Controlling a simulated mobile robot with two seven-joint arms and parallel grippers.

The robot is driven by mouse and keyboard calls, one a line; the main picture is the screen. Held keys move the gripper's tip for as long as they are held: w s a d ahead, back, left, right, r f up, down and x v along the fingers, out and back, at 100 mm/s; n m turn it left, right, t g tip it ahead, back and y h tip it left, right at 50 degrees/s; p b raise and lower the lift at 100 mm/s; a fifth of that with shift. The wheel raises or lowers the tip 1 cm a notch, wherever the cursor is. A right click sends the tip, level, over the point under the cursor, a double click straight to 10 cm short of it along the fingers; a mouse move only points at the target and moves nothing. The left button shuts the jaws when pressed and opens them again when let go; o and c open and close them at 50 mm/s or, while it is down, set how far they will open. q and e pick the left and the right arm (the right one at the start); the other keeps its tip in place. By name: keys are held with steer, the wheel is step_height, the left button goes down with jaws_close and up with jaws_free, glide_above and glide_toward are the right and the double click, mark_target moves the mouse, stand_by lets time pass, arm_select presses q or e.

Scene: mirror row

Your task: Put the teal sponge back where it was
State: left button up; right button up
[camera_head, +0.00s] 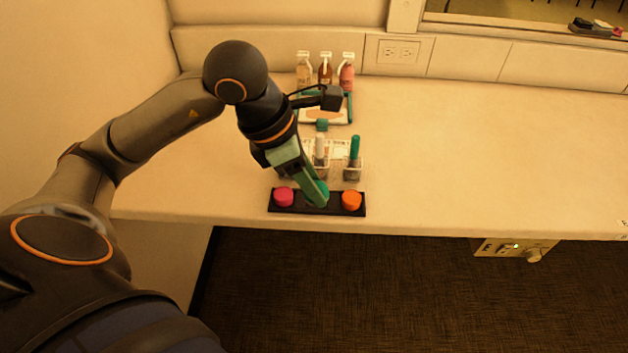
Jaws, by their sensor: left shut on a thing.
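The teal sponge (323,187) shows partly at the middle of a black tray (334,209) near the table's front edge, between a pink round piece (284,197) and an orange round piece (351,200). My left gripper (317,195) reaches down over the tray's middle and is shut on the teal sponge. Its green fingers hide much of the sponge, and I cannot tell whether the sponge touches the tray. My right gripper is not in view.
Behind the tray stand holders with a white-topped item (320,149) and a teal-topped one (355,147). Further back are a white-and-teal item (340,112) and three bottles (325,72) by the wall. The table (480,150) is clear to the right.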

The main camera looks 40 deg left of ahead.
mark_target(314, 179)
arm_select(q)
steer(key=w+a+f, duration=0.1)
steer(key=w+f, duration=0.1)
steer(key=w+a+f, duration=0.1)
steer(key=w+f, duration=0.1)
steer(key=w+a+f+b, duration=0.1)
steer(key=f, duration=0.2)
steer(key=shift+w+a, duration=0.3)
steer(key=shift+w, duration=0.1)
step_height(314, 179, down, 3)
steer(key=shift+w+a+f, duration=0.1)
steer(key=shift+f+b, duration=0.15)
steer(key=shift+b, duration=0.3)
steer(key=o, duration=1.2)
steer(key=shift+a+r+p, duration=0.1)
steer(key=shift+r+p, duration=0.2)
steer(key=shift+r, duration=0.25)
steer(key=p+v, duration=0.1)
steer(key=v, duration=1)
steer(key=shift+r, duration=0.15)
